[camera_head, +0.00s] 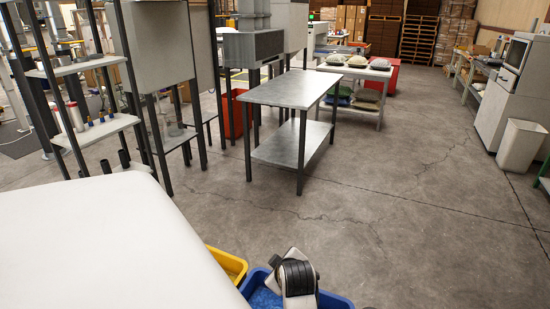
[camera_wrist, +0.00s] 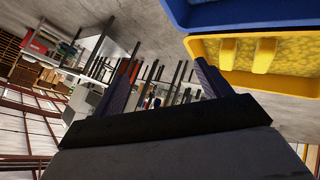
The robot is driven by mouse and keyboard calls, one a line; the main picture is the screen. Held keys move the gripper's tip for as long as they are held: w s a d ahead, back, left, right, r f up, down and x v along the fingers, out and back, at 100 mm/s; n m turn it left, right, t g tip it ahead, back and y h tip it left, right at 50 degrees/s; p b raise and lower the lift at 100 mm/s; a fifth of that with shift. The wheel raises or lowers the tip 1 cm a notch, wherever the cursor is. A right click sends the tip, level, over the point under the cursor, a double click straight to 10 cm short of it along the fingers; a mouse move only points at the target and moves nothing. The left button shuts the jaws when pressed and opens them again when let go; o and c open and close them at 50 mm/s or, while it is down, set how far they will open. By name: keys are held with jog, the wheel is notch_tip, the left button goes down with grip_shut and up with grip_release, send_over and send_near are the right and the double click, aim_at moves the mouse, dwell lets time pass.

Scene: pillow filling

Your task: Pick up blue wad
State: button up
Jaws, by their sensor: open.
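A blue bin (camera_head: 336,302) stands at the bottom of the head view, with light blue material (camera_head: 262,298) in it that may be the blue wads. No single wad can be told apart. My arm's end covers the bin's middle, and its fingers cannot be made out there. In the wrist view, my gripper (camera_wrist: 165,84) shows two dark fingers set wide apart with nothing between them. The blue bin (camera_wrist: 240,14) shows at the top right of that view, and its inside is mostly out of frame.
A yellow bin (camera_head: 226,263) stands against the blue bin's left side; the wrist view shows yellow contents (camera_wrist: 291,56) in it. A grey metal table (camera_head: 290,92) stands farther back. A shelf with pillows (camera_head: 354,75) is behind it.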

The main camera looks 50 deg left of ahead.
jog(key=s+d+f+n+g+h, duration=0.3)
jog(key=s+d+f+g+h, duration=0.3)
jog(key=d+f, duration=0.55)
jog(key=shift+t, duration=0.6)
jog(key=shift+s+a+f+b, duration=0.35)
jog(key=shift+a+f, duration=0.25)
jog(key=shift+f, duration=1.85)
jog(key=shift+s+a+f+b, duration=0.4)
jog(key=shift+a+f, duration=0.2)
jog(key=shift+f, duration=1.8)
jog(key=shift+s+a+f+b, duration=0.35)
jog(key=shift+a+f, duration=0.25)
jog(key=shift+f, duration=1.85)
jog(key=c, duration=1.1)
